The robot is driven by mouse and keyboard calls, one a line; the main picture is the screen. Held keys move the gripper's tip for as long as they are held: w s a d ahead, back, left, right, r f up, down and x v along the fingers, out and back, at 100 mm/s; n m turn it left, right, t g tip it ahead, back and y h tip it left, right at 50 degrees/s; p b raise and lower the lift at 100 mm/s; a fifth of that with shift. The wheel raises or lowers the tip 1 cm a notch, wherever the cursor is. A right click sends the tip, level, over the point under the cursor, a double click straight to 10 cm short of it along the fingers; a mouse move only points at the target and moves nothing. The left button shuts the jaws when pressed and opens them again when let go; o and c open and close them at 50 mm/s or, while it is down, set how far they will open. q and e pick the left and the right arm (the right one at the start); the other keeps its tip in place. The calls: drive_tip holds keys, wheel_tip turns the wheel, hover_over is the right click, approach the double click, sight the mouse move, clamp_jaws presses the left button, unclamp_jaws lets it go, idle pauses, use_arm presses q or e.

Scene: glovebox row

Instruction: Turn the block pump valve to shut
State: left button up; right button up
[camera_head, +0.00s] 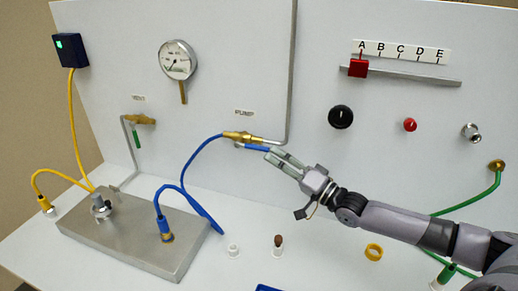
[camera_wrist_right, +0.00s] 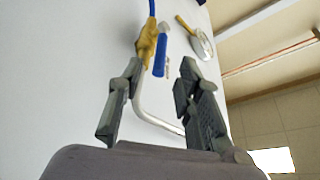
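The pump valve is a brass body (camera_head: 238,136) on the white panel below the PUMP label (camera_head: 244,113). Its blue lever (camera_head: 257,148) lies nearly level, roughly along the pipe. My right gripper (camera_head: 270,154) is at the lever's right end. In the right wrist view my right gripper (camera_wrist_right: 161,63) is open, and the blue lever (camera_wrist_right: 160,55) appears between its fingertips, near the brass body (camera_wrist_right: 146,45). I cannot tell whether a finger touches the lever. My left gripper is not in view.
A blue hose (camera_head: 185,165) runs from the valve to a metal block (camera_head: 130,238). A vent valve (camera_head: 143,119) with a green lever and a gauge (camera_head: 177,60) are to the left. A steel pipe (camera_head: 291,70) rises beside the pump valve. Small parts stand on the bench below.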

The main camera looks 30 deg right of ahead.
sight(259, 149)
drive_tip(key=p+x, duration=0.1)
drive_tip(key=x, duration=0.5)
drive_tip(key=shift+w+a, duration=0.1)
drive_tip(key=shift+w, duration=0.15)
drive_tip(key=shift+c, duration=0.2)
clamp_jaws()
idle(0.5)
